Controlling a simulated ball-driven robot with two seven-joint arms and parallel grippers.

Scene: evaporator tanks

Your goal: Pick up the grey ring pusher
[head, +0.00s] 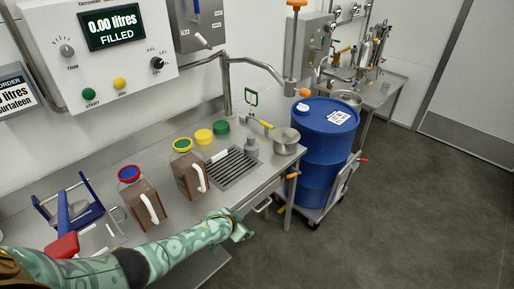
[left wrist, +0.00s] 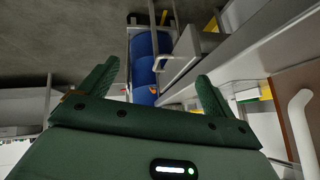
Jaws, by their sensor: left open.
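A small grey stepped piece, which looks like the grey ring pusher (head: 251,148), stands upright at the right end of the drain grate on the steel bench in the head view. My left gripper (head: 241,232) is in front of the bench edge, nearer to me than the pusher and apart from it. In the left wrist view my left gripper (left wrist: 155,88) has its two green fingers spread wide with nothing between them. I cannot make out the pusher in the left wrist view. My right gripper is not in view.
Two brown jugs with white handles, one red-capped (head: 141,198) and one green-capped (head: 188,170), stand left of the drain grate (head: 230,170). A steel pot (head: 286,141) is right of the pusher. A blue drum (head: 322,150) stands beyond the bench end. Floor at right is clear.

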